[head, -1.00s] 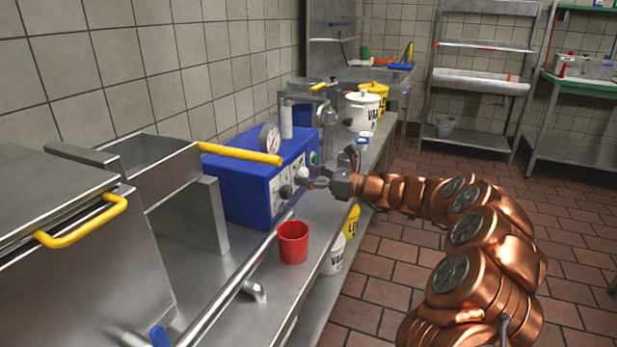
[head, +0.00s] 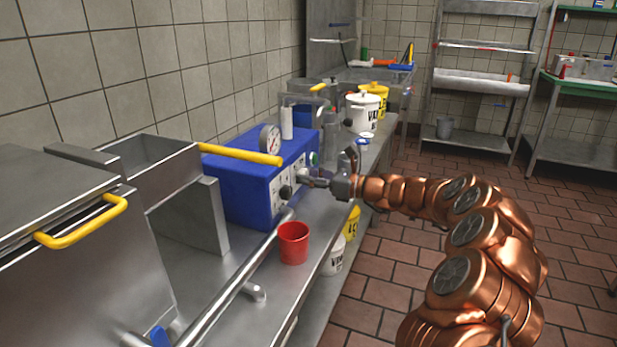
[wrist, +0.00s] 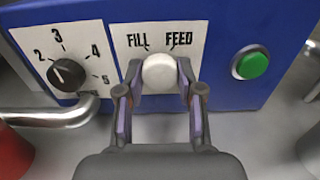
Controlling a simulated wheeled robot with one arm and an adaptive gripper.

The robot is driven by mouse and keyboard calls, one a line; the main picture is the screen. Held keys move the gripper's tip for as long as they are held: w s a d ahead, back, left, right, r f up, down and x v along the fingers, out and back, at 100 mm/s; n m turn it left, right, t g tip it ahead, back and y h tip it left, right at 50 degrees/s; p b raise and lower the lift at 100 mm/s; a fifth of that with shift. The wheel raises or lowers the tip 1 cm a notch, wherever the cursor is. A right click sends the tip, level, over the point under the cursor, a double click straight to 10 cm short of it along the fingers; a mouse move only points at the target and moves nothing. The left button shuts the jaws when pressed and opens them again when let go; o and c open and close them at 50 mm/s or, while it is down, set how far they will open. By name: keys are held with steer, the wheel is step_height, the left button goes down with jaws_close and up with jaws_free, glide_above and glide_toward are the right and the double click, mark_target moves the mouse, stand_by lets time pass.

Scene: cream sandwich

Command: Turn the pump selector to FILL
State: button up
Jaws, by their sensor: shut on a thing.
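The pump selector (wrist: 160,74) is a round white knob on a white plate on the front of the blue pump box (head: 240,190). FILL is printed above it to the left and FEED above it to the right in the wrist view. No pointer mark on the knob can be made out. My gripper (wrist: 159,68) is shut on the knob, one finger on its left side and one on its right. In the head view my gripper (head: 304,177) is at the panel and hides the knob.
A black numbered dial (wrist: 66,74) is left of the selector, and a green button (wrist: 250,63) is to its right. A metal pipe (head: 240,275) runs in front of the box. A red cup (head: 293,243) stands on the steel counter near its edge.

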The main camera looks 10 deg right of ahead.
steer(key=n+b, duration=0.1)
steer(key=n, duration=0.3)
steer(key=n+b, duration=0.1)
steer(key=n, duration=0.2)
steer(key=shift+f+b, duration=0.1)
steer(key=shift+b, duration=0.25)
steer(key=n+b, duration=0.3)
steer(key=n, duration=0.1)
steer(key=shift+f, duration=0.1)
steer(key=shift+r+n+b, duration=0.2)
steer(key=shift+n+b, duration=0.65)
steer(key=shift+n, duration=0.55)
steer(key=o, duration=1.2)
steer(key=shift+c, duration=0.2)
